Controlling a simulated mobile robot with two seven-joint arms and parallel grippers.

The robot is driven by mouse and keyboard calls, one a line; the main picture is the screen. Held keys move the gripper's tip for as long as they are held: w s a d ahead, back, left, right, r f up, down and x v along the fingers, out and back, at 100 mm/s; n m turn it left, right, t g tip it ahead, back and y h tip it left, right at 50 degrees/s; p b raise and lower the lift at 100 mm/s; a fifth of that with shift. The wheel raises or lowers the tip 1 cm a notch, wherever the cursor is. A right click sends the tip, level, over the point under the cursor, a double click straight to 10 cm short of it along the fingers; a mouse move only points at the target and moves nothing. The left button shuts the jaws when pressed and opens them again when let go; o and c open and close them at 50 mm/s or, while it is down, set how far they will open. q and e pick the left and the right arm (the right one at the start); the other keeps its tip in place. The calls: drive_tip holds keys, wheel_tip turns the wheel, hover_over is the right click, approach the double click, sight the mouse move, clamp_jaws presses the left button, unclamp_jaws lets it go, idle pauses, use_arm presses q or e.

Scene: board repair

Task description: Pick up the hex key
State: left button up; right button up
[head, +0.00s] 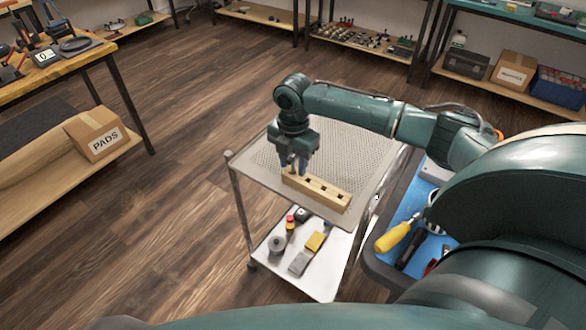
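I cannot make out a hex key in the head view. A wooden block (318,191) with several dark square holes along its top lies on the perforated top shelf of a metal cart (262,162). My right gripper (293,170) points down at the left end of the block, with its fingertips close to it. Whether the fingers touch the block, or hold something small between them, is too small to tell. The fingers hide part of that end of the block. My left gripper is not in view.
The cart's lower shelf holds a grey round item (276,244), a yellow item (315,241) and other small things. A blue tray (405,205) at right carries a yellow-handled screwdriver (392,237). A workbench stands at left, with a PADS box (97,135) below. The floor between is clear.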

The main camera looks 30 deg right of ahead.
drive_tip(key=shift+c, duration=0.2)
clamp_jaws()
